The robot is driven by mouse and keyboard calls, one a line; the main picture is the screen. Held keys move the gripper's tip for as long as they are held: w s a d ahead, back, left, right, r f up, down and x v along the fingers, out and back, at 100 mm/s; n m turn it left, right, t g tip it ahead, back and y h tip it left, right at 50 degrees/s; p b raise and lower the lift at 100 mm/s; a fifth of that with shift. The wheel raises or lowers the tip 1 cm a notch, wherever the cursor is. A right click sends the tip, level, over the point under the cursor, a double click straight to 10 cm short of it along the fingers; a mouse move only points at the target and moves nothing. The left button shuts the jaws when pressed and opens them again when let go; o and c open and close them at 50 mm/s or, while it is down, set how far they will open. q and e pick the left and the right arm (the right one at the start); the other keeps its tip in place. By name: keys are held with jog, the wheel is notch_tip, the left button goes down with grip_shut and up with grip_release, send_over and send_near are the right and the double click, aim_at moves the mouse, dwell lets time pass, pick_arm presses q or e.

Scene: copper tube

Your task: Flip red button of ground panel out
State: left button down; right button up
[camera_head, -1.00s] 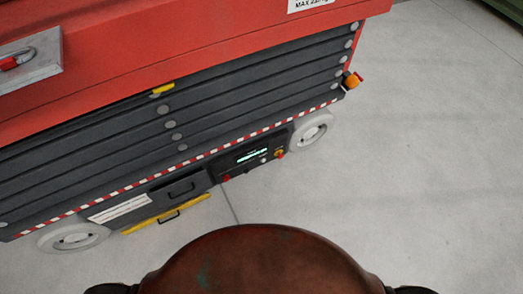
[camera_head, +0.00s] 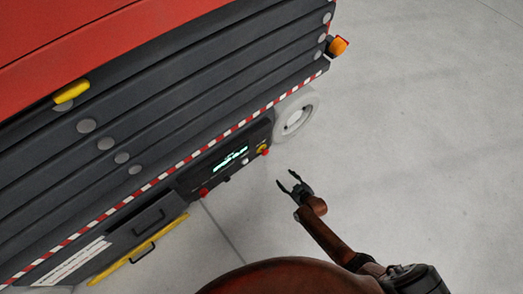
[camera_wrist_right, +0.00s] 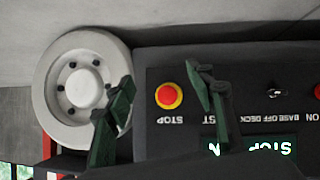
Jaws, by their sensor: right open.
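The ground panel (camera_head: 215,172) is a dark control box low on the red lift's side, with a lit green display. A red button (camera_wrist_right: 169,96) on a yellow ring shows in the right wrist view, beside an upside-down "STOP" label. In the head view it is small, at the panel's right end (camera_head: 263,150). My right gripper (camera_head: 285,177) is open and empty, to the right of the panel and apart from it. In the wrist view its dark green fingers (camera_wrist_right: 163,106) appear on either side of the button. My left gripper is not in view.
A second red knob (camera_head: 203,192) sits at the panel's left end. A key switch (camera_wrist_right: 275,92) is beside the STOP button. A white wheel (camera_wrist_right: 78,88) stands next to the panel. A yellow bar (camera_head: 140,250) runs low at left. The grey floor (camera_head: 420,150) at right is clear.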

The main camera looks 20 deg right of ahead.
pick_arm(q)
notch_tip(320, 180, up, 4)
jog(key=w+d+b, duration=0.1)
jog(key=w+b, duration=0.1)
jog(key=b, duration=0.2)
pick_arm(e)
jog(key=t, duration=0.2)
send_near(266, 154)
jog(key=w+f, duration=0.2)
jog(key=shift+n+y, duration=0.4)
jog(key=b+x, duration=0.2)
jog(key=x, duration=0.4)
jog(key=shift+w+d+r+b, duration=0.1)
jog(key=shift+w+d+b, duration=0.05)
jog(key=shift+b, duration=0.25)
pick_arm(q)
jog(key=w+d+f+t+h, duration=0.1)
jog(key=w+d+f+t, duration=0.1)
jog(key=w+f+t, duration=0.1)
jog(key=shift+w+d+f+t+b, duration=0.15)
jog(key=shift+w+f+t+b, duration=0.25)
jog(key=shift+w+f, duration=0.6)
pick_arm(e)
jog(key=shift+w+a, duration=0.2)
jog(key=shift+w, duration=0.7)
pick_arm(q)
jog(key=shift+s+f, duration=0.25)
pick_arm(e)
grip_shut()
